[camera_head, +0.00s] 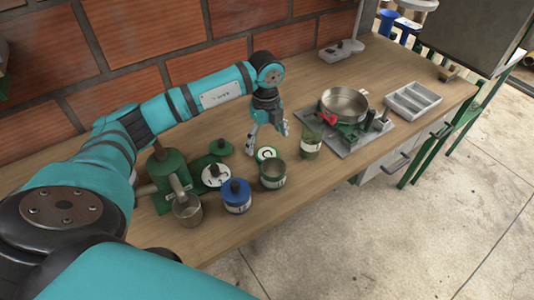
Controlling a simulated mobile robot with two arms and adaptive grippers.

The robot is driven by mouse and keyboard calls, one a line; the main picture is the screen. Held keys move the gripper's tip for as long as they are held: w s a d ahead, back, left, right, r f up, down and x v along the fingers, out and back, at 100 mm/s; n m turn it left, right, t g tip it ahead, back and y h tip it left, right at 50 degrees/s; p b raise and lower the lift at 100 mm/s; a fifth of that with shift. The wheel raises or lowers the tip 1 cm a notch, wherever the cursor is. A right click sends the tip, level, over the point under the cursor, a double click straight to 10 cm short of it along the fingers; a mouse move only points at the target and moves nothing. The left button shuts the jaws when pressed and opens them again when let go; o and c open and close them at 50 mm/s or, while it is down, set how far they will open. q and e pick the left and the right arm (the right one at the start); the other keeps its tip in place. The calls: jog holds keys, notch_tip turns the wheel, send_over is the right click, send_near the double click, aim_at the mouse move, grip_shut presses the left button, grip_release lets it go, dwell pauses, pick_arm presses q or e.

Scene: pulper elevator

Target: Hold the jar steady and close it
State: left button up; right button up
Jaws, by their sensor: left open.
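An open-topped green jar (272,182) with a white label stands upright near the front edge of the table. A green lid (265,154) with a white disc marked C lies just behind it. My left gripper (267,141) is open and empty, fingers pointing down, above and behind this lid and jar. A clear greenish jar (310,145) stands to the right. A blue jar (236,201) with its lid on stands to the left. My right gripper is not in view.
A green machine (167,175) and a metal cup (187,212) stand at the left. A green piece with a white face (215,177) is beside them. A metal pan (343,101) on a grey plate and a grey tray (413,100) are at the right.

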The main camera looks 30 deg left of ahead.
aim_at(266, 153)
pick_arm(q)
jog(key=shift+f+p, duration=0.55)
jog(key=shift+f, duration=2.1)
jog(key=shift+c, duration=0.3)
jog(key=c, duration=0.8)
